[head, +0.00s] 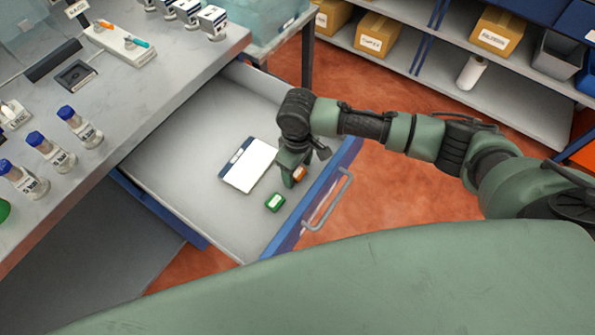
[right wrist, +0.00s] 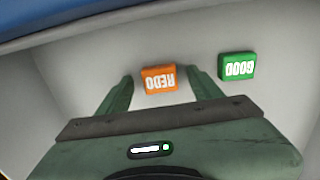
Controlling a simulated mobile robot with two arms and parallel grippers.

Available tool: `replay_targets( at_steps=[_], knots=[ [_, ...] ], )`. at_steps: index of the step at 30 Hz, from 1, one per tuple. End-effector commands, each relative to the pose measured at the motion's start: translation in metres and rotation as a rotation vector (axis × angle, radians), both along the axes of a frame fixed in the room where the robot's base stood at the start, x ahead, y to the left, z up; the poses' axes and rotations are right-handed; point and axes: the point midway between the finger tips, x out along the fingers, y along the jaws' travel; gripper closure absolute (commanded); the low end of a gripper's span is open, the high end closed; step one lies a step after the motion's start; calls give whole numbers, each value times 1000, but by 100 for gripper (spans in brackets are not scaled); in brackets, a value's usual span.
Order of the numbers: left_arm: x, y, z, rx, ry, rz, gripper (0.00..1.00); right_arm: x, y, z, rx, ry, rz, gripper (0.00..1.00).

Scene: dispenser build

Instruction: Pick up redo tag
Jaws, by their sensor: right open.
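The orange redo tag (right wrist: 159,78) lies on the drawer floor, its lettering upside down in the right wrist view. In the head view the redo tag (head: 299,174) is partly hidden by my right gripper. My right gripper (head: 291,178) is over the open drawer, pointing down at the tag. In the right wrist view the fingers of my right gripper (right wrist: 161,82) are open, one on each side of the tag. Whether they touch it I cannot tell. My left gripper is not in view.
A green GOOD tag (head: 275,202) lies close by, also seen in the right wrist view (right wrist: 236,66). A white notepad (head: 248,165) lies in the drawer (head: 190,150). The drawer's blue front and handle (head: 328,200) border the right side. Vials (head: 80,126) stand on the counter.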

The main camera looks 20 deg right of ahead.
Motion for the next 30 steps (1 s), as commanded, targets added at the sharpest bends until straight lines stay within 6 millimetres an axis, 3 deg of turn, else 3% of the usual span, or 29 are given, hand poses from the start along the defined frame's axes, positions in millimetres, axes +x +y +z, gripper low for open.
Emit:
replay_targets(
  at_steps=[3, 10, 23, 30],
  knots=[
    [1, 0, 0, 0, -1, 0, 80, 0, 0, 0, 0, 0, 0, 37],
    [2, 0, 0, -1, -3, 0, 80, 0, 0, 0, 0, 0, 0, 100],
    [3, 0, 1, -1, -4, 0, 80, 1, 0, 12, 2, -2, 0, 100],
    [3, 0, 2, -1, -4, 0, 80, 2, 1, 58, 3, -5, 1, 100]
  ],
)
